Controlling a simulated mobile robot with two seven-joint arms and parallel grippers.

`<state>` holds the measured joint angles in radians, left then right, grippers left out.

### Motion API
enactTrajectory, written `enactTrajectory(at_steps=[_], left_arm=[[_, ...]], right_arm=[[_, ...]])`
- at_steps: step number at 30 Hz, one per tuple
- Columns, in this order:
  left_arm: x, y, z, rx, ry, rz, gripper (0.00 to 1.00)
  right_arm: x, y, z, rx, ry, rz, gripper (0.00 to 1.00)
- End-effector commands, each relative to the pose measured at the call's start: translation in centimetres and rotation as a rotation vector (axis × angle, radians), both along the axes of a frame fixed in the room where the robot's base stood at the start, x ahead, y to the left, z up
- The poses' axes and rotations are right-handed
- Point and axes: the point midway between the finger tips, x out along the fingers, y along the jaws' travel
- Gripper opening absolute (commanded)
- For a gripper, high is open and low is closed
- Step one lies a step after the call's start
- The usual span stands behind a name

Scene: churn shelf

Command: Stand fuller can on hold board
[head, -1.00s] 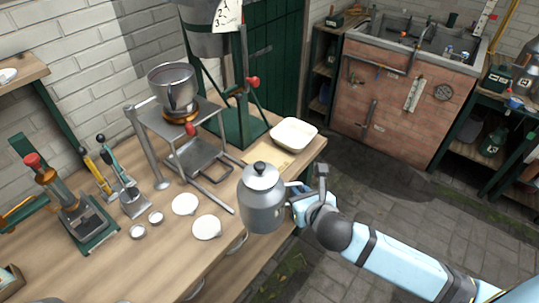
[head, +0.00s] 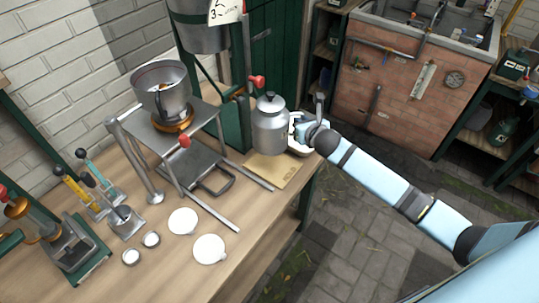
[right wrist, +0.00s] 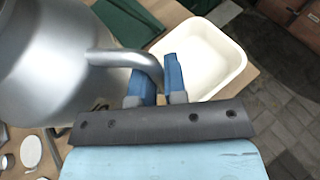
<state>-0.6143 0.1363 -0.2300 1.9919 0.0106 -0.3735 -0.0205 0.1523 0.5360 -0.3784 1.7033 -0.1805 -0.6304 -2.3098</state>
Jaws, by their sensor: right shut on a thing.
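A grey metal can (head: 270,128) with a domed lid and black knob is held upright by my right gripper (head: 298,122). The gripper is shut on the can's side handle, which also shows between the blue fingers in the right wrist view (right wrist: 140,62). A pale wooden board (head: 268,175) lies on the bench near its right end. In the head view the can appears over the board's far edge; I cannot tell for sure whether it touches. My left gripper is not in view.
A white tray (right wrist: 205,55) sits just behind the can. A metal stand with a pot (head: 160,88) is to the left. White discs (head: 208,249), small tins and lever tools occupy the bench's left part. The bench's right edge is close to the board.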

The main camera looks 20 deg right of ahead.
Motion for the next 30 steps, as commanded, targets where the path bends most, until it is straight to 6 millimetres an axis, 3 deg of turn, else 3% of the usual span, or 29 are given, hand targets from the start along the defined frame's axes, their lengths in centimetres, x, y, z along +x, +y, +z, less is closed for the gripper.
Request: enactTrajectory(at_steps=[2, 12, 30], left_arm=[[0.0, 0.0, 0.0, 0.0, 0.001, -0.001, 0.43], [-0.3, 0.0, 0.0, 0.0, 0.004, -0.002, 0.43], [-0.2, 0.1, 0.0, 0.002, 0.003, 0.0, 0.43]], right_arm=[[0.3, -0.1, -0.1, 0.008, -0.006, 0.0, 0.0], [0.3, -0.1, -5.1, 0.01, -0.006, -0.002, 0.0], [0.4, -0.1, -9.6, 0.007, -0.008, 0.0, 0.0]])
